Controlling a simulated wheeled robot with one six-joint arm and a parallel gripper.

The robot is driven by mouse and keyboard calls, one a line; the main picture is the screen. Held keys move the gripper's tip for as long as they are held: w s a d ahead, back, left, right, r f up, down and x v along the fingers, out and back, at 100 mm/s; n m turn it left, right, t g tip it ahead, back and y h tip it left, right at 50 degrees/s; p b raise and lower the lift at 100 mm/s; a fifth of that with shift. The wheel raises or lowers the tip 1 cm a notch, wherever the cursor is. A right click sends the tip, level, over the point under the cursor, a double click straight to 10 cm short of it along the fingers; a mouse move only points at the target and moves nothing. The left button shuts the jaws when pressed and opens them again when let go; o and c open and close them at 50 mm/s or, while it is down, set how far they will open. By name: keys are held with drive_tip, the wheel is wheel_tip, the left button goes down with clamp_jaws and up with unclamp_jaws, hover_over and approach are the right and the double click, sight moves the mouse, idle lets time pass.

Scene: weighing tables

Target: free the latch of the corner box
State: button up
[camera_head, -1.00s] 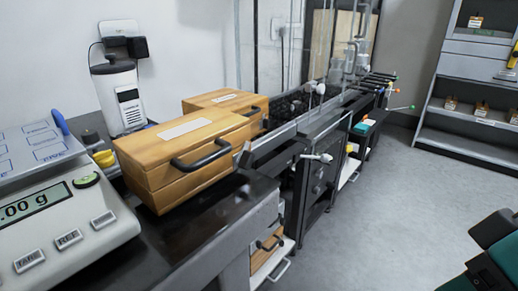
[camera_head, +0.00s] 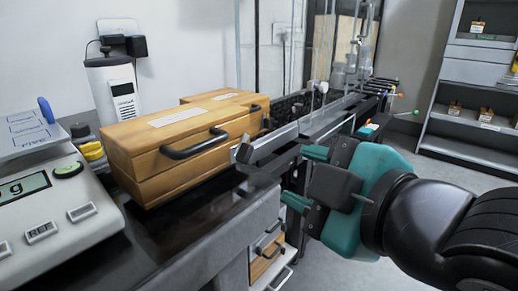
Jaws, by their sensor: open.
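Two wooden boxes with black handles and pale labels stand on the dark bench. The nearer box (camera_head: 165,155) is at centre left, and the farther box (camera_head: 235,103) stands just behind it, partly hidden. I cannot tell which is the corner box, and no latch shows clearly on either. My gripper (camera_head: 304,177), teal and black, reaches in from the right with its fingers pointing left. It is open and empty, in front of the bench edge and right of the nearer box, apart from it.
A grey metal rail (camera_head: 275,145) runs along the bench between the boxes and my gripper. A weighing scale (camera_head: 65,220) sits at the near left, and a white canister (camera_head: 115,90) stands behind. Grey shelves (camera_head: 470,125) stand at the far right across open floor.

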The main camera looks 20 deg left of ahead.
sight(248, 155)
drive_tip(key=a+p, duration=0.1)
drive_tip(key=p, duration=0.3)
drive_tip(key=w+p, duration=0.1)
drive_tip(key=p, duration=0.3)
drive_tip(key=shift+w+a+r, duration=0.1)
drive_tip(key=shift+a+r, duration=0.1)
drive_tip(key=shift+a, duration=0.15)
drive_tip(key=p+x, duration=0.3)
drive_tip(key=x, duration=0.1)
drive_tip(key=p+x, duration=0.3)
drive_tip(key=x, duration=0.1)
drive_tip(key=p+x, duration=0.2)
drive_tip(key=x, duration=0.2)
drive_tip(key=shift+f+p, duration=0.3)
drive_tip(key=shift+p, duration=0.1)
drive_tip(key=shift+d, duration=0.1)
drive_tip(key=c, duration=0.7)
drive_tip(key=shift+o, duration=0.2)
